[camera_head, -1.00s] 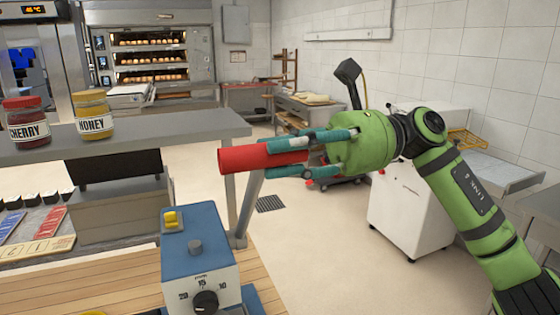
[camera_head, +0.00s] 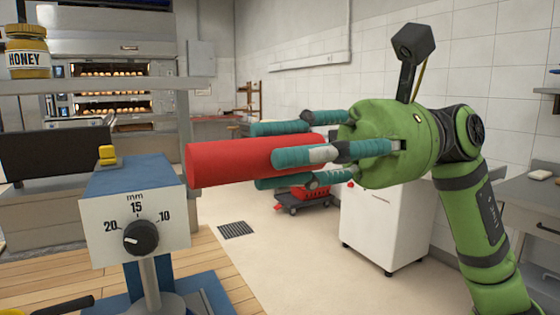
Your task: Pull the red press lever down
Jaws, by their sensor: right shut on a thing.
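The red press lever's thick handle (camera_head: 225,162) lies almost level in the middle of the head view, right of the blue-topped press head (camera_head: 133,205). My right gripper (camera_head: 285,152), green with teal fingers, comes from the right and is shut on the right part of the red handle. The fingers hide that end of it. The lever's arm does not show clearly behind the handle. The press head has a black knob (camera_head: 141,237) on a millimetre scale and a yellow switch (camera_head: 107,155) on top. My left gripper is not in view.
A wooden worktop (camera_head: 225,270) carries the press. A shelf at the left holds a honey jar (camera_head: 27,52). A white cabinet (camera_head: 385,225) stands on the floor behind my right arm. Deck ovens are at the back.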

